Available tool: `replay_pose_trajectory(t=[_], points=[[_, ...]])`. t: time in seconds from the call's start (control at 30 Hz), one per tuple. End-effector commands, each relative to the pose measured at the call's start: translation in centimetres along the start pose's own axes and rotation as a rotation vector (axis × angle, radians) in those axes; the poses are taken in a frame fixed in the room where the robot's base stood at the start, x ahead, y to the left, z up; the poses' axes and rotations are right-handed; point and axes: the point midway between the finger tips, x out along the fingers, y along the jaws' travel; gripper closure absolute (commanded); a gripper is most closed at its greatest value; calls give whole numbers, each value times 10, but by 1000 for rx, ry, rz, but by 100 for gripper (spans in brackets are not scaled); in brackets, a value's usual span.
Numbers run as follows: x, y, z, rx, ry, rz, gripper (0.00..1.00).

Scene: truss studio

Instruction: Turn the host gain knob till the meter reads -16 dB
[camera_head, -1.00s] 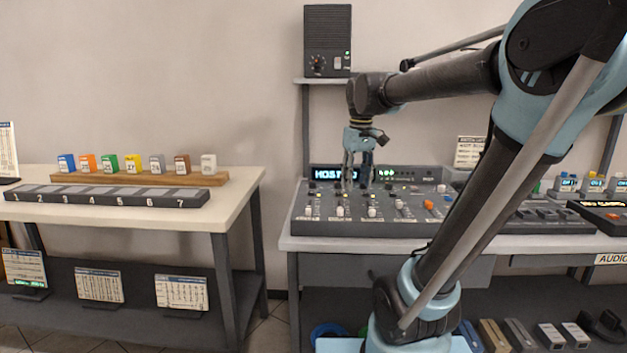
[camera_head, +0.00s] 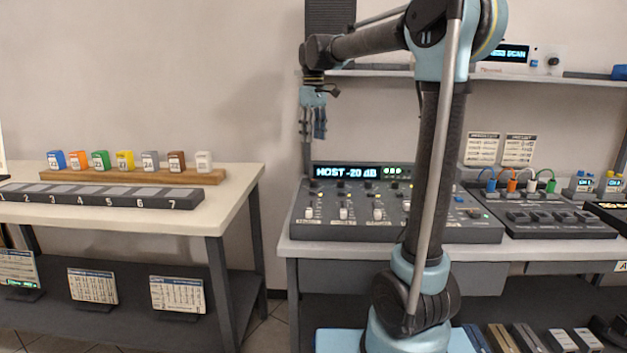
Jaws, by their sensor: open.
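The audio mixer (camera_head: 440,224) stands on the right bench, with several white fader caps and small knobs in columns. Which knob is the host gain knob is too small to tell. The meter display (camera_head: 346,172) at the back of the mixer reads "HOST -20 dB", with green lights beside it. My gripper (camera_head: 313,134) hangs pointing down, open and empty, above and behind the mixer's left part, clear of all knobs.
A wall shelf (camera_head: 400,73) runs above the bench, with a dark speaker (camera_head: 330,17) at its left, partly behind my arm. A patch unit (camera_head: 540,222) with coloured cables sits right of the mixer. The left table (camera_head: 235,180) holds coloured blocks on a wooden rail.

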Motion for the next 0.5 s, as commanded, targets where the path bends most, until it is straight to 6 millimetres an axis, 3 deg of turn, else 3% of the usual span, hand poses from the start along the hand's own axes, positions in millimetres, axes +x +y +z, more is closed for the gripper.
replay_pose_trajectory(t=[0.5], points=[[90,1,1,3,0,0,57]])
